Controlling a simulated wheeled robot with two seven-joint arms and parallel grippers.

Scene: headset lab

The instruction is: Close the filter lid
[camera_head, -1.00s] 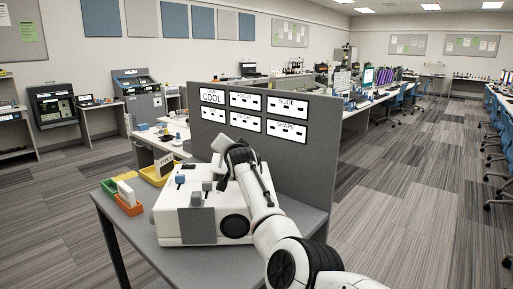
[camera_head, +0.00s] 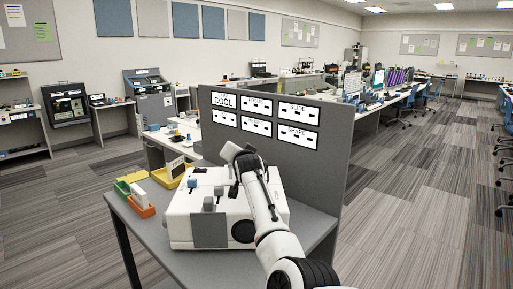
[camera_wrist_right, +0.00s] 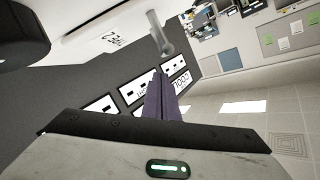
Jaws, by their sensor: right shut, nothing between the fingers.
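A white box-shaped device (camera_head: 182,218) stands on the grey table. A grey flat panel (camera_head: 209,231) hangs on its front face, beside a dark round disc (camera_head: 243,231). Knobs and grey posts stand on its top, one with a blue cap (camera_head: 192,184). I cannot tell which part is the filter lid. My right arm reaches over the device's right side; its fingertips are hidden in the head view. In the right wrist view my right gripper (camera_wrist_right: 160,98) is shut and empty. A grey post (camera_wrist_right: 160,34) shows beyond it, apart from the fingers. My left gripper is out of view.
A grey partition (camera_head: 335,150) with several labelled cards stands behind the device. Green and orange bins (camera_head: 141,210) and a yellow tray (camera_head: 165,181) sit left of it. The table's front edge is close to the device.

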